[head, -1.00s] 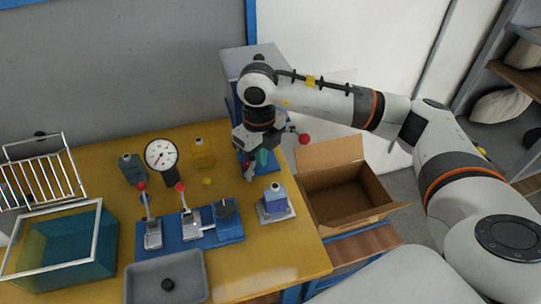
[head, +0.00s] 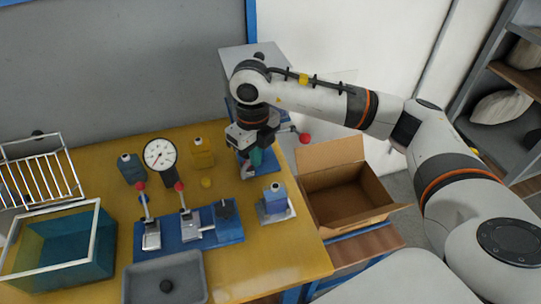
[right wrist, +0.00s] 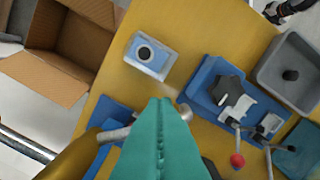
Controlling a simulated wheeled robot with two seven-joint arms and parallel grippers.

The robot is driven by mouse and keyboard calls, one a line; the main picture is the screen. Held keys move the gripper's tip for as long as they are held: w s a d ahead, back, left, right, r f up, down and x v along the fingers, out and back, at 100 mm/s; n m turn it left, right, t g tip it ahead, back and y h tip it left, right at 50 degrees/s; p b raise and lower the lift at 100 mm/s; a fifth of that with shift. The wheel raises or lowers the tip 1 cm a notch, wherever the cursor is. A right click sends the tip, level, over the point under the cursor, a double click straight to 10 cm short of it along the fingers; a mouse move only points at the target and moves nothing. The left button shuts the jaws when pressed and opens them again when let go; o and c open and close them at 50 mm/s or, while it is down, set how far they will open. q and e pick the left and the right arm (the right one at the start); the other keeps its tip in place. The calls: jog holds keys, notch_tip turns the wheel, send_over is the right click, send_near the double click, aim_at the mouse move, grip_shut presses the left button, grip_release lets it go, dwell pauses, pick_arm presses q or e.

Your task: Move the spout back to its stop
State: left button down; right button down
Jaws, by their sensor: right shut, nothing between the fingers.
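The press-like machine (head: 252,58) with a grey top stands at the back right of the yellow table. A short grey metal piece, which looks like its spout (right wrist: 114,135), shows in the right wrist view just left of my fingers. In the head view my gripper mostly hides it. My right gripper (head: 256,158) is in front of the machine, pointing down, its teal fingers shut and empty. The fingers (right wrist: 161,115) also fill the lower middle of the right wrist view. They are close beside the spout; I cannot tell whether they touch it. My left gripper is out of view.
A red-knobbed lever (head: 305,138) sticks out right of the machine. Toggle clamps on a blue base (head: 228,236), a dial gauge (head: 160,155) and a grey tray (head: 190,290) are left. An open carton (head: 345,190) is right.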

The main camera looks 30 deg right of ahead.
jog(key=shift+w+a, duration=0.2)
jog(key=shift+w, duration=0.05)
dwell(0.4)
jog(key=shift+w+a+b, duration=0.15)
jog(key=shift+b, duration=0.2)
jog(key=shift+w+a, duration=0.1)
jog(key=shift+w+b, duration=0.15)
jog(key=shift+b, duration=0.15)
jog(key=shift+w+a, duration=0.4)
jog(key=shift+w, duration=0.25)
